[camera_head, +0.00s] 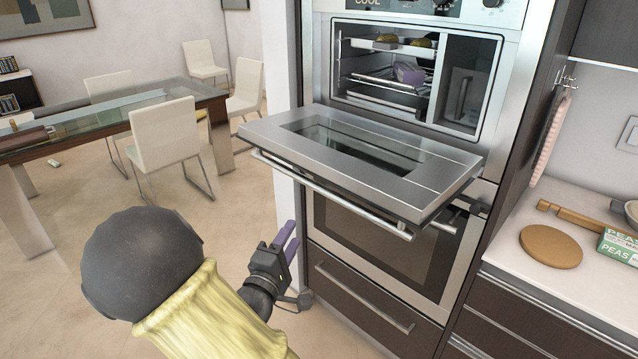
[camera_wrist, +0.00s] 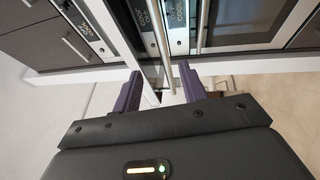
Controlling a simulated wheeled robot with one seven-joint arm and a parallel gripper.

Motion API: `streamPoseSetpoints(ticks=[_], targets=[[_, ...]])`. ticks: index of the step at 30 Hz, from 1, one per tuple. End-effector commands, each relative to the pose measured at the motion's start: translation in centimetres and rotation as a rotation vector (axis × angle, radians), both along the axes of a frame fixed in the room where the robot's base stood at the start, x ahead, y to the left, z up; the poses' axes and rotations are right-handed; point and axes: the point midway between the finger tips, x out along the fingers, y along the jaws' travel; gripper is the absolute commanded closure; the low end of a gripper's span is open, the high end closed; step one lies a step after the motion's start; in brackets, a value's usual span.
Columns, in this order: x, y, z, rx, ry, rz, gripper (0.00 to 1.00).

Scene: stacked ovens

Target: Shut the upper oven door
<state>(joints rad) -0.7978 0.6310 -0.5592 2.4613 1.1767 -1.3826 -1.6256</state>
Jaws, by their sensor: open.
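The upper oven door (camera_head: 430,180) is folded down, roughly level, with a dark glass window and a long bar handle (camera_head: 330,192) along its front edge. The upper oven's cavity (camera_head: 385,68) is exposed behind it. My gripper (camera_head: 289,240) is below and left of the door's front edge, its purple fingers pointing up and apart from the handle. In the wrist view my gripper (camera_wrist: 159,78) is open with nothing between its fingers. A long metal bar (camera_wrist: 158,40) shows beyond the fingertips; I cannot tell which handle it is.
Racks with food (camera_head: 390,45) are inside the upper oven. The lower oven (camera_head: 385,245) is shut beneath the door, above a drawer (camera_head: 365,300). A counter (camera_head: 580,290) with a round board (camera_head: 550,246) is at right. Open floor and a dining table (camera_head: 120,110) are at left.

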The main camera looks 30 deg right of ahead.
Motion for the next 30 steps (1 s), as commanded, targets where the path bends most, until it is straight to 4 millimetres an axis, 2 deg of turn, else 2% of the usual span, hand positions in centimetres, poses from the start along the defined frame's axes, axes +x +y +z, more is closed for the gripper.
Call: streamPoseSetpoints(ticks=[5, 11, 30], targets=[[0.1, -0.1, 0.0, 0.003, 0.000, 0.001, 0.58], [1.2, -1.4, 0.2, 0.004, 0.000, -0.001, 0.58], [8.7, -9.5, 1.9, 0.004, -0.001, -0.002, 0.58]])
